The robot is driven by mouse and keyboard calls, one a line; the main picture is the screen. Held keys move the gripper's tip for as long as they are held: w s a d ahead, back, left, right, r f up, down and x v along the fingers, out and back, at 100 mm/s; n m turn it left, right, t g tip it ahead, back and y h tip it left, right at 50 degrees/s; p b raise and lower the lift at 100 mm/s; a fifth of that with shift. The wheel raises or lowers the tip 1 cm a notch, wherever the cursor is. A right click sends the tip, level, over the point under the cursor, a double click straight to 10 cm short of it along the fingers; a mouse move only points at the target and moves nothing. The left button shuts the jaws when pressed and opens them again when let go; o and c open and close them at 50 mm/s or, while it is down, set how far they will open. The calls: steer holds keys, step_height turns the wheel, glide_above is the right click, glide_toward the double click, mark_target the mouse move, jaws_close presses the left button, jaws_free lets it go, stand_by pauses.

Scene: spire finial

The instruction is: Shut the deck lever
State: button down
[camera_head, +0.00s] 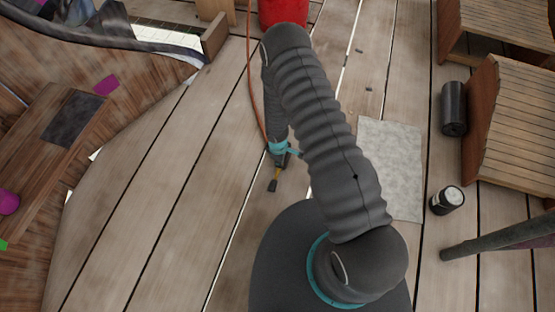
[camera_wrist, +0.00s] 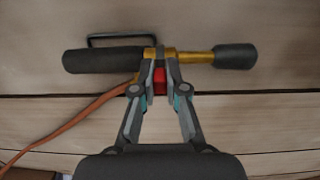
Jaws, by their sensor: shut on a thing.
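In the wrist view a brass torch-like tool lies across the deck boards. It has a black handle (camera_wrist: 100,60), a brass tube (camera_wrist: 194,56) and a black end piece (camera_wrist: 235,56). A small red piece (camera_wrist: 160,80) shows between my fingers; I cannot tell if it is the deck lever. My gripper (camera_wrist: 160,58) is shut on the tool's middle, at the inner end of the handle. In the head view my gripper (camera_head: 282,156) is low over the deck, with the black end piece (camera_head: 272,185) below it. My arm hides much of the tool.
An orange hose (camera_head: 250,75) runs from near a red container (camera_head: 282,10) toward the tool. Wooden crates (camera_head: 515,130), a black cylinder (camera_head: 454,108), a small dark can (camera_head: 447,200) and a grey sheet (camera_head: 400,165) are at right. Deck boards (camera_head: 150,200) at left are clear.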

steer(key=shift+s+d+y, duration=0.1)
steer(key=shift+d+y, duration=0.1)
steer(key=shift+y, duration=0.1)
steer(key=shift+s+d+f+y+b, duration=0.1)
steer(key=shift+f+y+b, duration=0.35)
steer(key=shift+b, duration=0.55)
steer(key=b, duration=0.3)
steer(key=shift+s+d+t+y, duration=0.15)
steer(key=shift+t+y, duration=0.15)
steer(key=shift+y, duration=0.05)
steer(key=shift+s+d+t+y+b, duration=0.15)
steer(key=shift+d+t+y+b, duration=0.25)
steer(key=shift+y+b, duration=0.5)
steer(key=y, duration=0.1)
steer(key=y+b, duration=0.1)
steer(key=d+t+y, duration=0.1)
steer(key=shift+s+d+f+b, duration=0.1)
steer(key=shift+s+f+b, duration=0.15)
steer(key=shift+f+b, duration=0.05)
steer(key=shift+d+y+b, duration=0.1)
steer(key=shift+y+b, duration=0.2)
steer(key=shift+y, duration=0.3)
steer(key=c, duration=1.2)
jaws_free()
